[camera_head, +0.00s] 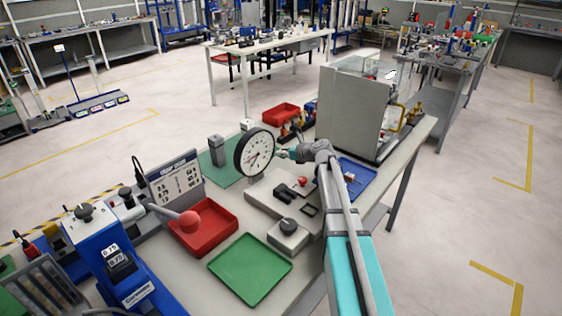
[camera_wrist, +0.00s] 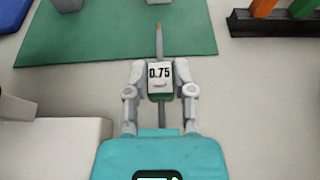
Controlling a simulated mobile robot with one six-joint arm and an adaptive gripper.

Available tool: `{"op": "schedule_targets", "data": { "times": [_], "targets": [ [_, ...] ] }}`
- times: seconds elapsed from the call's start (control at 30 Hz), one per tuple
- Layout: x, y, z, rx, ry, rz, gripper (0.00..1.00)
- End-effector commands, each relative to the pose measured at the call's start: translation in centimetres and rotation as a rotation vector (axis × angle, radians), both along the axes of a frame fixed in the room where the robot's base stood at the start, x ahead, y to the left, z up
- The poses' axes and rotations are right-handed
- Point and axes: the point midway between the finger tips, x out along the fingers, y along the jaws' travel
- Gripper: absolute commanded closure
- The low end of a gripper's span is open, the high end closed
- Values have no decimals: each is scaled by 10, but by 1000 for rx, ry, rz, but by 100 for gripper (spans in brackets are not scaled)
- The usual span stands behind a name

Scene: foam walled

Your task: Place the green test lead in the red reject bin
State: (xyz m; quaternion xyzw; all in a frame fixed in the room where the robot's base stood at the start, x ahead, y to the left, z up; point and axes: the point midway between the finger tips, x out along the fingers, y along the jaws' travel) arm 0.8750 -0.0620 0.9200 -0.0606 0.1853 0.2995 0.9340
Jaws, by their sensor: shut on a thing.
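My gripper (camera_wrist: 160,75) is shut on a slim upright-looking piece, which I take to be the green test lead (camera_wrist: 159,98). It has a white "0.75" tag, green showing at the tag's edge, and a thin grey shaft with an orange tip. In the head view my gripper (camera_head: 283,153) is small, just right of the dial gauge, and the lead is hard to make out. A shallow red tray (camera_head: 222,229) stands at the front left of the bench. A smaller red bin (camera_head: 281,113) stands farther back. No label shows which is the reject bin.
A round dial gauge (camera_head: 254,152) stands beside my gripper. A green tray (camera_head: 250,268) lies in front. A dark rack (camera_wrist: 268,26) holds orange and green pieces. A tall grey panel (camera_head: 350,112) stands right.

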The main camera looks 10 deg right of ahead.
Motion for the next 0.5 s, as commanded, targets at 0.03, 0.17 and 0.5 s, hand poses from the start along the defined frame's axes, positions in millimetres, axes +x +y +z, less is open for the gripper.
{"op": "schedule_targets", "data": {
  "times": [0.03, 0.17, 0.5],
  "targets": [
    [0, 0, -7, 0, 0, 0, 100],
    [0, 0, -18, 0, 0, 0, 100],
    [0, -1, -33, 0, 0, -1, 100]
  ]
}}
